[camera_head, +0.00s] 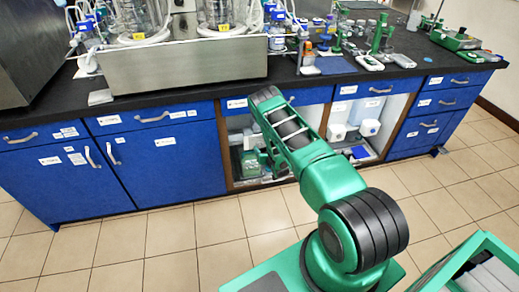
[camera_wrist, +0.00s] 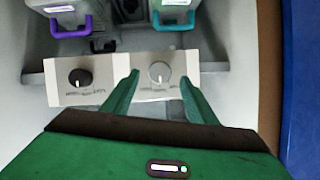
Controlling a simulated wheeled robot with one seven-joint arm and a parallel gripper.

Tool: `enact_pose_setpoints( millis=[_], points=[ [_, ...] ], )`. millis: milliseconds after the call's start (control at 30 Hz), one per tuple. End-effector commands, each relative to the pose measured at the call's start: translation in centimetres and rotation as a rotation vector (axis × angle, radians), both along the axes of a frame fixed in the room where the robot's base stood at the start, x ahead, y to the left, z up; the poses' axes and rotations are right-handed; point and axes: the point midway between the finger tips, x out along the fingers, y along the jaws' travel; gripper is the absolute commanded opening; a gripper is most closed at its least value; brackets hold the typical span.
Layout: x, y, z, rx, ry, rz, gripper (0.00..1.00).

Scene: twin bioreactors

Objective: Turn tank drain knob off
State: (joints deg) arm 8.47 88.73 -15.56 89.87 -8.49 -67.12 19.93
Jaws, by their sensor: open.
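A pale panel (camera_wrist: 119,78) in the wrist view carries two round knobs. The left knob is black (camera_wrist: 80,77) and the right knob is light grey (camera_wrist: 160,72), each with printing too small to read. I cannot tell from the print which one is the tank drain knob. My gripper (camera_wrist: 159,78) is open, one finger on each side of the grey knob. I see no clear contact with the knob. The black knob is outside the fingers, to the left. In the head view my arm reaches to the open cabinet bay under the bench and hides the knobs.
Behind the panel stand containers with a purple handle (camera_wrist: 71,29) and a teal handle (camera_wrist: 174,21). A blue cabinet side (camera_wrist: 301,90) is close on the right. Above the bay is the black bench top (camera_head: 200,93) with a steel tray (camera_head: 185,67). The tiled floor (camera_head: 165,240) is clear at left.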

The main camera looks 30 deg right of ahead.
Motion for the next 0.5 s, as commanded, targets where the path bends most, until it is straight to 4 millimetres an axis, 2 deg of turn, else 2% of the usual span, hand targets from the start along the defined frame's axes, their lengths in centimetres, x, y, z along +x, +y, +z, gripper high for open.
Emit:
enact_pose_setpoints(
  millis=[233, 500],
  points=[
    [3.2, -0.7, -1.3, 0.000, -0.001, 0.000, 0.53],
    [4.5, -1.0, -1.8, 0.000, 0.000, -0.001, 0.53]
  ],
)
